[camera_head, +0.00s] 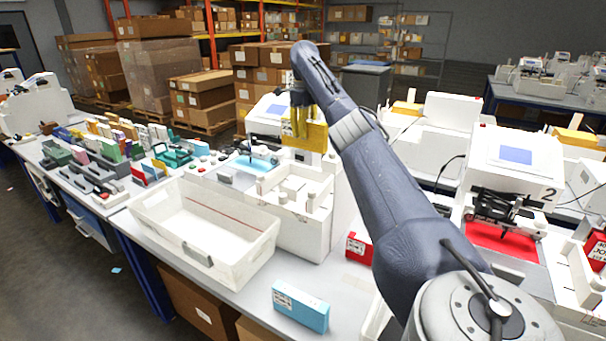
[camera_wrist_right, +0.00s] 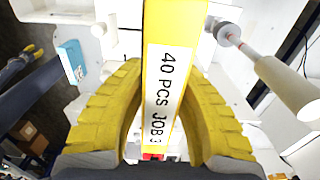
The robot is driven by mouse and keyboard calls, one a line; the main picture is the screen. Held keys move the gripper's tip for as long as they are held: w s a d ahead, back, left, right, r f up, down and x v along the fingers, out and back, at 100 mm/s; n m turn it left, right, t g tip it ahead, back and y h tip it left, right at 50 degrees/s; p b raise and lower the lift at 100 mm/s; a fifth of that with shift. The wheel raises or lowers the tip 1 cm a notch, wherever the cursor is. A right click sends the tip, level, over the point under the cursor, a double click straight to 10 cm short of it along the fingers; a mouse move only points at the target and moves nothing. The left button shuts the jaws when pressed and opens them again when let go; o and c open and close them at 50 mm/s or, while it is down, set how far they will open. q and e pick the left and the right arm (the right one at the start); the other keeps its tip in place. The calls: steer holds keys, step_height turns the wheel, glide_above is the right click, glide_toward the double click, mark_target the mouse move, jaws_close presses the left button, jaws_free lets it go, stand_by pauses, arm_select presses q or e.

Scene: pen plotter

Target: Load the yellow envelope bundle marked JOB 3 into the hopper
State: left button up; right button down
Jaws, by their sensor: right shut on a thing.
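The yellow envelope bundle (camera_head: 311,136) is held up above the white machine (camera_head: 315,228) in the middle of the head view. In the right wrist view the bundle (camera_wrist_right: 163,40) carries a white label reading "40 PCS JOB 3". My right gripper (camera_head: 300,118) is shut on it, with a yellow finger pressed on each side in the wrist view (camera_wrist_right: 161,78). White uprights and open-topped slots (camera_head: 296,188), which look like the hopper, lie below the bundle; the bundle is apart from them.
A white bin (camera_head: 150,207) stands left of the machine. A light blue bundle (camera_head: 300,307) lies at the table's front, with a red bundle (camera_head: 359,247) behind it. Another machine marked 2 (camera_head: 515,160) stands at right. Coloured bundles and small items crowd the left table.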

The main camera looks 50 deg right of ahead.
step_height(320, 180, down, 15)
steer(key=shift+r, duration=0.1)
stand_by(0.6)
steer(key=c, duration=1.2)
jaws_free()
step_height(320, 180, up, 12)
steer(key=shift+a, duration=0.1)
